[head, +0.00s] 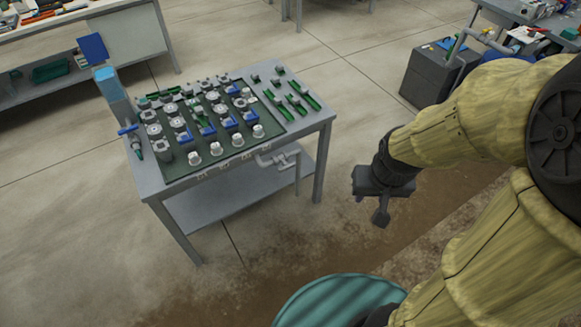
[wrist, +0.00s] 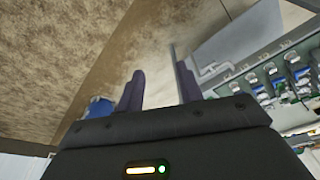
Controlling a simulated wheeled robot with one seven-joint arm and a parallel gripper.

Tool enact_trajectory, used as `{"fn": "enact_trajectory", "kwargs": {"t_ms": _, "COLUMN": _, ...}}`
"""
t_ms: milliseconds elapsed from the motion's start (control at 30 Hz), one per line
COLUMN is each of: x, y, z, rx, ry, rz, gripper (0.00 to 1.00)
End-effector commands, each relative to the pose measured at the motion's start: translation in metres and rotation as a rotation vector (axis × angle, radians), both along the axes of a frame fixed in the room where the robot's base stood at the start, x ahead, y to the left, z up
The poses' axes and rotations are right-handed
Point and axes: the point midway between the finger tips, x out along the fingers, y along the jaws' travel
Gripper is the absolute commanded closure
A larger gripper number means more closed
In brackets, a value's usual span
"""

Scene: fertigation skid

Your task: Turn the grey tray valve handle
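A dark tray (head: 178,170) on the grey table holds rows of grey round fittings (head: 216,149), several with blue or green parts. I cannot tell for sure which piece is the grey tray valve handle. A grey pipe (head: 283,159) with a bend hangs at the table's front right edge; it also shows in the wrist view (wrist: 212,70). My gripper (head: 371,208) is to the right of the table, apart from it and empty. In the wrist view its two dark fingers (wrist: 160,72) stand apart, with only floor and a table leg behind them.
The table (head: 310,118) has a lower shelf (head: 240,195). A blue upright device (head: 110,85) stands at its left corner. A dark box (head: 430,75) stands on the floor at the upper right. Floor between my gripper and the table is clear.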

Motion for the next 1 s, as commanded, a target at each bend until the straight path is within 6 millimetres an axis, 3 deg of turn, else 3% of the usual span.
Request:
{"fn": "enact_trajectory", "kwargs": {"t_ms": 33, "x": 0.000, "y": 0.000, "z": 0.000, "rx": 0.000, "ry": 0.000, "rz": 0.000, "gripper": 0.62}}
{"fn": "enact_trajectory", "kwargs": {"t_ms": 167, "x": 0.003, "y": 0.000, "z": -0.006, "rx": -0.004, "ry": -0.008, "rz": 0.006, "gripper": 0.36}}
{"fn": "enact_trajectory", "kwargs": {"t_ms": 333, "x": 0.028, "y": -0.001, "z": -0.042, "rx": -0.024, "ry": -0.066, "rz": 0.059, "gripper": 0.05}}
{"fn": "enact_trajectory", "kwargs": {"t_ms": 667, "x": 0.115, "y": 0.013, "z": -0.159, "rx": -0.037, "ry": -0.317, "rz": 0.275, "gripper": 0.05}}
{"fn": "enact_trajectory", "kwargs": {"t_ms": 1000, "x": 0.183, "y": 0.054, "z": -0.271, "rx": 0.066, "ry": -0.622, "rz": 0.466, "gripper": 0.05}}
